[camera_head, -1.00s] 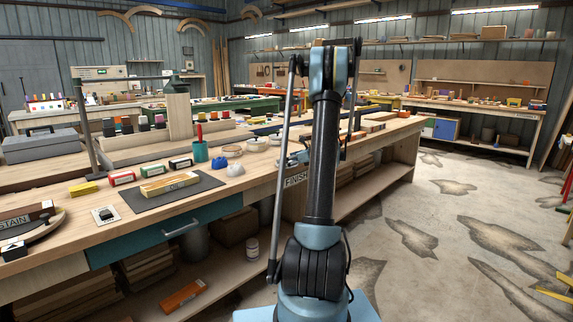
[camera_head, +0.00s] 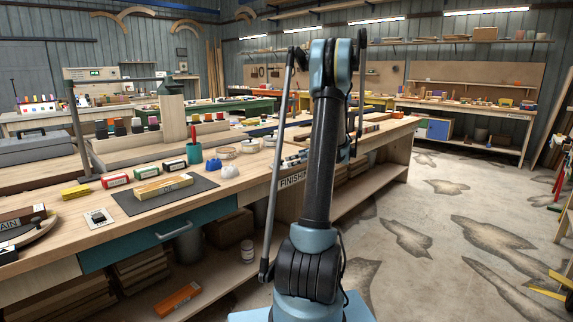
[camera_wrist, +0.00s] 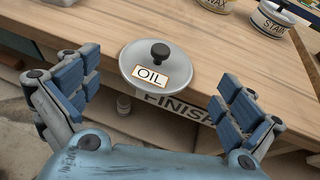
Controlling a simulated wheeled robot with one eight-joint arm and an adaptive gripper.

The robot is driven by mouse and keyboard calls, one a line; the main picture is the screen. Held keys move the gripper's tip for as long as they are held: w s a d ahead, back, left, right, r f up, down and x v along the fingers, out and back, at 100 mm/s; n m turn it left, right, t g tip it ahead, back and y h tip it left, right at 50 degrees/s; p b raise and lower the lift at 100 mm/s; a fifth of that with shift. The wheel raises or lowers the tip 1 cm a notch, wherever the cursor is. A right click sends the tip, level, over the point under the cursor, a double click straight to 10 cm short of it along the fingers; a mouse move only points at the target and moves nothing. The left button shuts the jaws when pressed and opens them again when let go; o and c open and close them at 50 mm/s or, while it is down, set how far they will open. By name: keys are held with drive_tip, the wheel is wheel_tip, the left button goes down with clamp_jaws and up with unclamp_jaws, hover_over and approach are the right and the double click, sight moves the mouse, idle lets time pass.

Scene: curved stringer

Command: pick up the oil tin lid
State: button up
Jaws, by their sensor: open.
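The oil tin lid (camera_wrist: 166,50) is a round grey disc with a black knob (camera_wrist: 160,52) and a white, orange-edged label reading OIL. In the wrist view it sits at the front edge of the wooden bench, overlapping the edge in the picture. I cannot tell whether a tin is under it. My gripper (camera_wrist: 158,97) is open and empty, with its blue-padded fingers wide apart, one on each side of the lid in the picture and nearer the camera. In the head view my arm mostly hides the gripper, and I cannot make out the lid.
Tins marked WAX (camera_wrist: 216,5) and STAIN (camera_wrist: 270,18) stand farther back on the bench (camera_wrist: 90,25). A FINISH sign (camera_wrist: 180,107) is on the bench front below the lid. In the head view a teal cup (camera_head: 194,152) and a dark mat (camera_head: 133,205) lie to the left.

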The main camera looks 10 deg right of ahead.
drive_tip(key=shift+v, duration=1.75)
